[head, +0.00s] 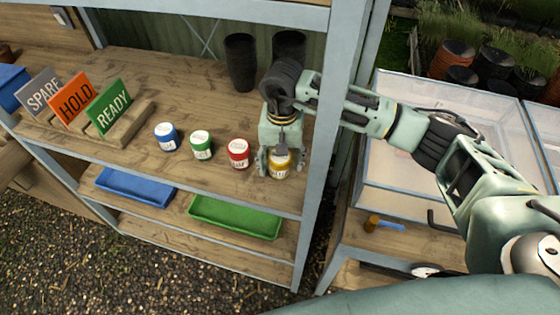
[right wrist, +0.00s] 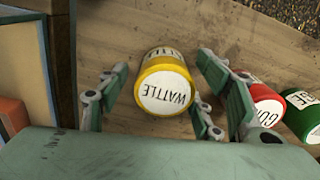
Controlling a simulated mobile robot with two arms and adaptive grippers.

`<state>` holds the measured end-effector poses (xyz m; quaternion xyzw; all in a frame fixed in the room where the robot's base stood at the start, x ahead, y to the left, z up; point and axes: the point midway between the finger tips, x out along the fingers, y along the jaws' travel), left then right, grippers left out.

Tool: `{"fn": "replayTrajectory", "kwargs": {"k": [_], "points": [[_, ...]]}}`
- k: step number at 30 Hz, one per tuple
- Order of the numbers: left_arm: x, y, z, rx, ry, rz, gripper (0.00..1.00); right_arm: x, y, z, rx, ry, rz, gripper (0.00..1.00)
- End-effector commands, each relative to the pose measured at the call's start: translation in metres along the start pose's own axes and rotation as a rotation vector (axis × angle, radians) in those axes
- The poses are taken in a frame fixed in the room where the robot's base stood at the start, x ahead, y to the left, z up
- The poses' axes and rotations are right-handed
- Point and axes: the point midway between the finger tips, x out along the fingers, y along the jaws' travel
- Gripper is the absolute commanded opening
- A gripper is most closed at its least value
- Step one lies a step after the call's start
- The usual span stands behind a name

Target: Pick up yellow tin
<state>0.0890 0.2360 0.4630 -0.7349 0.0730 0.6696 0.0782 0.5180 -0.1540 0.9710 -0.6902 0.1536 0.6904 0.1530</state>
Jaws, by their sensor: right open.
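The yellow tin (head: 279,165) stands upright on the wooden shelf, last in a row of tins and near the right post. In the right wrist view the yellow tin (right wrist: 166,82) has a white lid reading WATTLE. My right gripper (head: 275,165) is over it, with its fingers on either side. In the right wrist view the right gripper (right wrist: 168,88) is open, with gaps between its pads and the tin. My left gripper is not in view.
A red tin (head: 238,154) stands close to the left, then green (head: 201,145) and blue (head: 166,137) tins. Dark pots (head: 241,62) stand behind. SPARE, HOLD and READY signs (head: 110,107) are at left. Blue (head: 136,187) and green (head: 234,217) trays lie below. The shelf post (head: 330,130) is close on the right.

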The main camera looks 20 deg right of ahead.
Motion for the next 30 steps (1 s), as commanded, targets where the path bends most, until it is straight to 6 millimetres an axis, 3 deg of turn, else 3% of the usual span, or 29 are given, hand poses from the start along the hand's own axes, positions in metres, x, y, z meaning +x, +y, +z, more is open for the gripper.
{"fn": "replayTrajectory", "kwargs": {"k": [2,18,26,30], "points": [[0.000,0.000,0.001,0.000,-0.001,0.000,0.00,0.000,0.000,0.000,0.000,0.000,0.000,0.58],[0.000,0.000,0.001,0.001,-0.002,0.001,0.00,-0.001,0.000,0.000,0.000,0.000,-0.001,0.11],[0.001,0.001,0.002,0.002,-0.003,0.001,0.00,-0.002,-0.001,0.000,0.000,0.001,-0.002,0.09],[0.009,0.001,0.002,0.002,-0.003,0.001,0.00,-0.016,-0.001,-0.001,-0.002,0.005,-0.005,0.09]]}}
